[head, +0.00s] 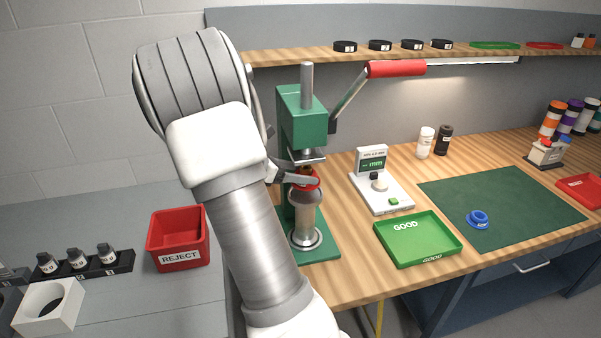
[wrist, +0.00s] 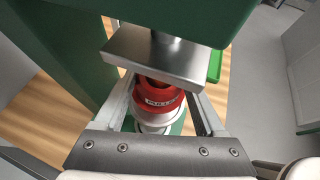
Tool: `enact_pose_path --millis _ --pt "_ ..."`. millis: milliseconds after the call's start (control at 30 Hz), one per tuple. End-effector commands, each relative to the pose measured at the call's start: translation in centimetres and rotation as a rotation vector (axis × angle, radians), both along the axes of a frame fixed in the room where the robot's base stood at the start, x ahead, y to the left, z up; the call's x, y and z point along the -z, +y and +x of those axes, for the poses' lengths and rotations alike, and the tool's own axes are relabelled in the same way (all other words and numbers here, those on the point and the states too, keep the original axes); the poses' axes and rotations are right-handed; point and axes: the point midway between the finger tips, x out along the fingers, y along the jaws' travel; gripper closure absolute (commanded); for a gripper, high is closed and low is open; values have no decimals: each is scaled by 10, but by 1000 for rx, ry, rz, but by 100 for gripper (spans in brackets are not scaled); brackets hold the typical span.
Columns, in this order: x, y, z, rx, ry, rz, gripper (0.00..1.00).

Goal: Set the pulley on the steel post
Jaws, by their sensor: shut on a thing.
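My gripper (head: 300,181) reaches into the green press and is shut on a red pulley (head: 313,185). In the wrist view the pulley (wrist: 160,102) sits between the two fingers of my gripper (wrist: 158,94), with lettering on its side. The steel post (head: 304,224) stands upright on the green press base, directly below the pulley. Pale metal of the post (wrist: 152,118) shows under the pulley in the wrist view. I cannot tell whether pulley and post touch. The press's flat steel plate (wrist: 155,58) is close above and hides part of the pulley.
The green press (head: 301,112) has a red-handled lever (head: 396,68) at its upper right. A gauge (head: 380,190), a green GOOD tray (head: 417,240) and a blue pulley-like part (head: 478,219) on a green mat lie to the right. A red REJECT bin (head: 178,240) stands left.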

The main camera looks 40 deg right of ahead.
Motion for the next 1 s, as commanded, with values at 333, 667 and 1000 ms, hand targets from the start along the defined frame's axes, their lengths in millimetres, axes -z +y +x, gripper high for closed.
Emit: enact_pose_path --millis 333,667,1000 --pt "5 0 0 0 0 -1 97" --pt "13 0 0 0 -1 -1 97" --pt "22 0 0 0 -1 -1 97"
